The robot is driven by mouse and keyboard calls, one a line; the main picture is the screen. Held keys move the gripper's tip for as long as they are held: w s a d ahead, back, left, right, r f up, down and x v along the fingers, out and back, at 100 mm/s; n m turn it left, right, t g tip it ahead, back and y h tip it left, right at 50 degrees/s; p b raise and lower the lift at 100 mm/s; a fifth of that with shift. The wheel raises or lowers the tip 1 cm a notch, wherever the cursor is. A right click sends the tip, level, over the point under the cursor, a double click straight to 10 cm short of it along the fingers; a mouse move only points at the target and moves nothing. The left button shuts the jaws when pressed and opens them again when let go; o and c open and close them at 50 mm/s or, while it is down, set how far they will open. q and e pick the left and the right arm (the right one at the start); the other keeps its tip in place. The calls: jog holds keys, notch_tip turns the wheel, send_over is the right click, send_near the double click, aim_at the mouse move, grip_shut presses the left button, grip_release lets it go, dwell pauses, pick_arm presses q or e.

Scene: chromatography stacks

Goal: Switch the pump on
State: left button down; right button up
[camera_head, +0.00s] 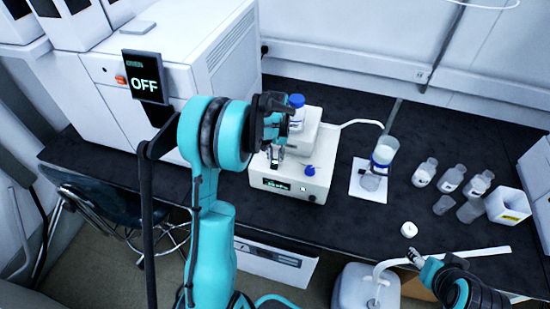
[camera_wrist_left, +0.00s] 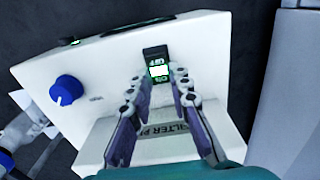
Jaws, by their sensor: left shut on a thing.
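The pump (camera_head: 315,181) is a white box on the black bench, with a blue knob and a small lit display on its front. The wrist view shows its top (camera_wrist_left: 205,40), part of a "FILTER P…" label and the blue knob (camera_wrist_left: 66,90). A black switch (camera_wrist_left: 155,53) with green marks and a bright white patch is on it. My left gripper (camera_head: 275,158) is over the pump; its fingertips (camera_wrist_left: 160,82) are at the switch, one on each side, shut on it. My right gripper (camera_head: 414,257) is low at the right, away from the pump; its opening is unclear.
A large white cabinet with a dark screen (camera_head: 147,80) reading "OFF" stands at the left. A blue-capped bottle (camera_head: 296,102) is behind my left gripper. A filter flask (camera_head: 374,175) stands right of the pump, several bottles (camera_head: 452,178) farther right. A stool (camera_head: 110,205) is below left.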

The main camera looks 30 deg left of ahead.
aim_at(276, 161)
pick_arm(q)
jog(key=c, duration=1.4)
grip_release()
notch_tip(276, 161, up, 12)
